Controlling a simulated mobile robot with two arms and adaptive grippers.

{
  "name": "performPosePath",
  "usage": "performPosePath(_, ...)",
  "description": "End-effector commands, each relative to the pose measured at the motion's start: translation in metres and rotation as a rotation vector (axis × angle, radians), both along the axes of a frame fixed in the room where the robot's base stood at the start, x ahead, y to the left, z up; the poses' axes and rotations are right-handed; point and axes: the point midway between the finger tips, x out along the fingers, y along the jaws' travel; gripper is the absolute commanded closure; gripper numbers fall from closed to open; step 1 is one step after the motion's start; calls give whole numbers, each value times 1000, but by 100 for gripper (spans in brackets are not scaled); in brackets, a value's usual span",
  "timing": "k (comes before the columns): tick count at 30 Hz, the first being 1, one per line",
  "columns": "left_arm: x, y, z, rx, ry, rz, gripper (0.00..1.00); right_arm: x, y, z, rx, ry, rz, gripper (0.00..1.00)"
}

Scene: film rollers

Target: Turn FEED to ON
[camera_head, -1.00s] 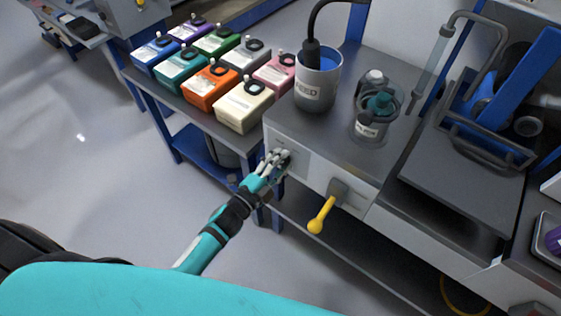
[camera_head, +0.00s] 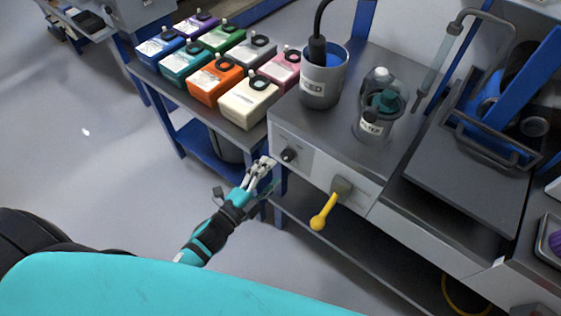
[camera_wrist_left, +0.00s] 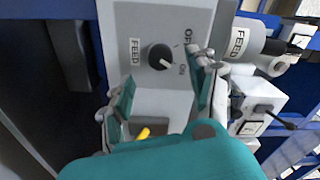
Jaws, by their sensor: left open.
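The FEED knob (camera_head: 289,155) is a small black dial on the pale front panel of the grey bench unit. In the left wrist view the knob (camera_wrist_left: 159,56) sits between a FEED label (camera_wrist_left: 135,51) on the left and OFF and ON markings on the right. Its white pointer slants to the lower right, toward the ON marking (camera_wrist_left: 182,70). My left gripper (camera_head: 264,165) is open and empty, in front of the panel and apart from the knob. In the wrist view its fingers (camera_wrist_left: 164,88) are spread below the knob. My right gripper is not in view.
A yellow-handled lever (camera_head: 323,212) juts from the same front, right of the knob. A grey FEED container (camera_head: 319,86) and a smaller labelled vessel (camera_head: 372,128) stand on top. Several coloured boxes (camera_head: 249,103) fill the shelf at left. The floor in front is clear.

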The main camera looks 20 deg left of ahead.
Motion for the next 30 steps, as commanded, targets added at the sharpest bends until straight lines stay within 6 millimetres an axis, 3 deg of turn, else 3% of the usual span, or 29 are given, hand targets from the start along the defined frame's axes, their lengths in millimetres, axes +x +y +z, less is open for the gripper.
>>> performPosePath(3, -24, 8, -1, 2, 3, 0, 41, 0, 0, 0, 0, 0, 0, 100)
performPosePath(10, -49, 18, 0, 0, 1, 1, 41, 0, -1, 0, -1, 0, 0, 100)
performPosePath(30, -53, 20, -2, -3, 8, 3, 41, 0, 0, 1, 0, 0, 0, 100)
